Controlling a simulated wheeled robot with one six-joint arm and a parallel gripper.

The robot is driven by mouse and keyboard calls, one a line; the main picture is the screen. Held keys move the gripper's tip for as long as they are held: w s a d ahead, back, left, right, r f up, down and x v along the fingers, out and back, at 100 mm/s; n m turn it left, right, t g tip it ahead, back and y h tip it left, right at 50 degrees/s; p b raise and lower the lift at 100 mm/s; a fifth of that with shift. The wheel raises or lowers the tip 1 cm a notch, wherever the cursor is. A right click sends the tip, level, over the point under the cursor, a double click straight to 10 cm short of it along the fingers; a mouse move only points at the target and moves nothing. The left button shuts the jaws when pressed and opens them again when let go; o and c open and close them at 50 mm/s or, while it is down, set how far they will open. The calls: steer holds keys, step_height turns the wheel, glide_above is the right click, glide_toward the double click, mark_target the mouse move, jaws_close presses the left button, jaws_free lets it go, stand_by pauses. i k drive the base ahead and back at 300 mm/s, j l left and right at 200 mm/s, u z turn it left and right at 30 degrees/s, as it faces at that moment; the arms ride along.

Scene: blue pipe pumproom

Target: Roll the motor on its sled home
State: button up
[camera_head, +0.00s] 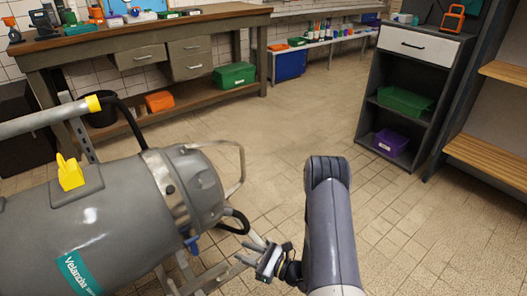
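The motor (110,225) is a large grey cylinder lying on its side at the lower left, with a teal label, a yellow lug on top and a metal band near its right end. A bent metal bar (242,165) curves out at that end. Parts of what looks like a metal sled (185,270) show beneath it; most is hidden by the motor or out of frame. My gripper (254,250) is low, just right of the motor's end, near a black hose and metal rails. I cannot tell whether its fingers hold anything.
A wooden workbench (150,30) with drawers stands at the back left, a green box (234,76) on its lower shelf. A dark shelf unit (410,75) stands at the right beside wooden shelves (490,155). The tiled floor (290,125) between is clear.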

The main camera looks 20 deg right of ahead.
mark_target(98, 237)
steer(key=i+l+u, duration=0.1)
steer(key=i+l, duration=0.45)
steer(key=i+l+u, duration=0.1)
steer(key=i+l, duration=0.4)
steer(key=l, duration=0.2)
steer(key=i, duration=0.35)
